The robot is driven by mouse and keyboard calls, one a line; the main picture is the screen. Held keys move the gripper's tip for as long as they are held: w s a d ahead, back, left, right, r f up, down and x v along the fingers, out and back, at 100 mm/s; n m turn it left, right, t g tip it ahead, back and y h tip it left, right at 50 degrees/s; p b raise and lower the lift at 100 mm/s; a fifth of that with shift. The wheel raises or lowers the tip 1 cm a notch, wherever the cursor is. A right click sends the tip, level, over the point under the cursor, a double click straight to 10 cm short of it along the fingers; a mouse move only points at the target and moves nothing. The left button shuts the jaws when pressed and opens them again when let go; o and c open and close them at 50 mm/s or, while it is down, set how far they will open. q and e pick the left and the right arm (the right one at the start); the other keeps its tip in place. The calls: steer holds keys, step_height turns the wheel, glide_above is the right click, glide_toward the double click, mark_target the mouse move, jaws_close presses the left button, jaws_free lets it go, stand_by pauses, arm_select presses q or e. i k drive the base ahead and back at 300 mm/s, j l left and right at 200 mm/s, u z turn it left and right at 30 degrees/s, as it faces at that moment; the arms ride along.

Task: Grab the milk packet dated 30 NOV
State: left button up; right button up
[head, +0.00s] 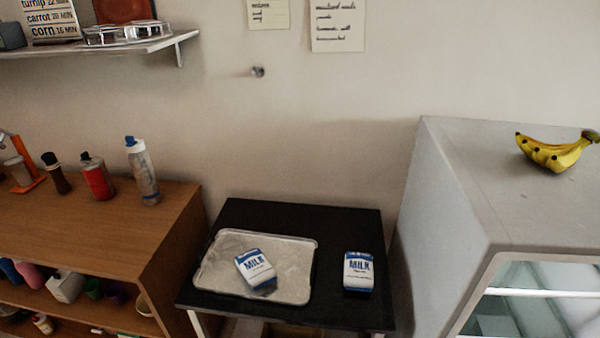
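Two blue and white milk packets are on a small black table (342,218). One milk packet (256,268) lies tilted in a light grey tray (222,290) on the left part of the table. The other milk packet (358,272) is on the bare black top, right of the tray. Both show the word MILK. Smaller print below it is too small to read, so I cannot tell which one is dated 30 NOV. Neither of my grippers is in view.
A wooden shelf unit (165,225) with bottles stands on the left. A grey cabinet (440,190) with bananas (555,152) on top stands close on the right. A white wall shelf (85,46) hangs upper left. The table's back strip is clear.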

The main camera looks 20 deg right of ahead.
mark_target(358, 266)
steer(key=z, duration=1.25)
